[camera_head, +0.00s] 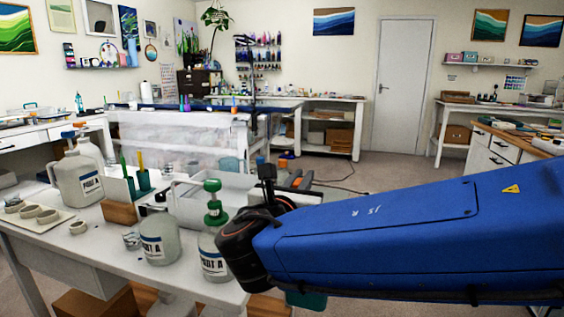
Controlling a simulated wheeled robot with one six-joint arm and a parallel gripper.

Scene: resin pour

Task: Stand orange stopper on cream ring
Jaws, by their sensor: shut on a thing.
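My blue arm reaches in from the right, and my gripper (296,183) is partly hidden behind its dark wrist, above the right end of the white table. It is shut on the orange stopper (297,178), which shows only as a small bit of orange among the grey jaws. Several pale cream rings lie on the table's left side. Some sit on a flat tray (62,216), such as one cream ring (47,216), and a separate cream ring (78,228) lies right of the tray. My gripper is well to the right of all of them.
Two resin jugs (158,240) (213,250) stand on the near table edge, the right one close to my arm. A clear-sided enclosure (170,145) is beyond.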

